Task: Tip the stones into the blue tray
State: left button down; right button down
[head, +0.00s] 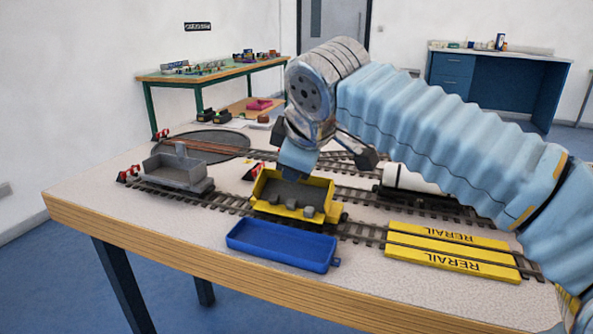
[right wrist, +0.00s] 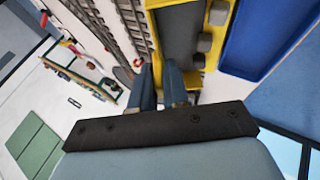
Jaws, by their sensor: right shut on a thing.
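A yellow wagon (head: 270,207) stands on the near track, with several grey stones (head: 308,210) along its near side. The right wrist view also shows the wagon (right wrist: 177,18) and stones (right wrist: 205,43). I cannot tell whether its body is tilted. The blue tray (head: 282,247) lies on the table just in front of the wagon; it looks empty and also shows in the right wrist view (right wrist: 268,35). My right gripper (head: 298,160) reaches down to the wagon's far side and is shut on it; the exact contact is partly hidden. My left gripper is not in view.
A grey wagon (head: 176,174) stands to the left on the same track. A white tank wagon (head: 408,180) is behind my right arm. Yellow rerail ramps (head: 440,257) lie on the track to the right. A round turntable (head: 207,145) is at the back left.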

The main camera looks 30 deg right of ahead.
jog(key=shift+s+a+t+h+b, duration=0.25)
jog(key=shift+a+t+h+b, duration=0.05)
jog(key=shift+t+b, duration=0.1)
jog(key=shift+s+a+n+t+h+b, duration=0.4)
jog(key=shift+s+a+t+h+b, duration=0.25)
jog(key=shift+t+h+b, duration=0.25)
jog(key=shift+a, duration=0.15)
jog(key=shift+s+a, duration=0.1)
dwell(0.6)
jog(key=c, duration=1.2)
grip_release()
